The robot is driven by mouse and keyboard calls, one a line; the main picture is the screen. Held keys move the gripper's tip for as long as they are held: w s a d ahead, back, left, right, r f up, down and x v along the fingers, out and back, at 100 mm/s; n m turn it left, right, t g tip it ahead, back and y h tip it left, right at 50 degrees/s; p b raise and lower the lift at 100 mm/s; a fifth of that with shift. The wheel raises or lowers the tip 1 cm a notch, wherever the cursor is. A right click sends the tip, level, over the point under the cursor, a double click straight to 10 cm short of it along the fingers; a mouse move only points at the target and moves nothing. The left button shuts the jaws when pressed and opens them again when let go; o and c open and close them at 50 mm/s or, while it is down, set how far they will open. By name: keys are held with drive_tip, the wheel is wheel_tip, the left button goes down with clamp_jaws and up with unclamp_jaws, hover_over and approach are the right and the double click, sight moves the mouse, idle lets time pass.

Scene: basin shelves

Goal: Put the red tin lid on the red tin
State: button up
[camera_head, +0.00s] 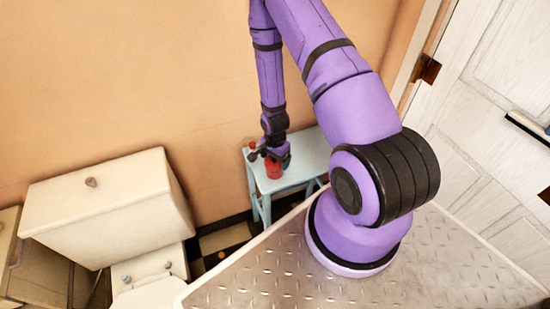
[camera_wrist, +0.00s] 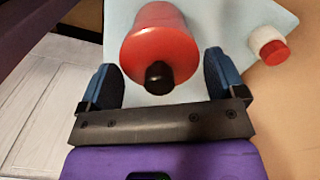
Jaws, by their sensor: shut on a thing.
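The red tin (camera_head: 273,171) stands on a small light blue table. In the wrist view, the red tin (camera_wrist: 163,14) shows behind a round red lid (camera_wrist: 150,47) with a black knob, which is lined up with it. I cannot tell whether the lid rests fully on the tin or sits just above it. My gripper (camera_wrist: 160,68) has its two blue-padded fingers on either side of the lid and is shut on it. In the head view, my gripper (camera_head: 275,156) reaches down over the tin and partly hides its top.
A small white jar with a red cap (camera_wrist: 270,47) stands on the light blue table (camera_head: 308,155), near its wall-side corner. The wall is close behind. A white toilet (camera_head: 110,205) stands to the left. The table's right part is clear.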

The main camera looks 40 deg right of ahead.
drive_tip(key=shift+f, duration=1.05)
drive_tip(key=shift+f, duration=0.25)
drive_tip(key=c, duration=0.4)
drive_tip(key=shift+c, duration=0.2)
wheel_tip(320, 180, up, 7)
drive_tip(key=shift+r, duration=0.15)
drive_tip(key=w+a+r+n, duration=1.1)
drive_tip(key=w+r+n, duration=0.1)
drive_tip(key=n, duration=0.3)
drive_tip(key=shift+w, duration=0.8)
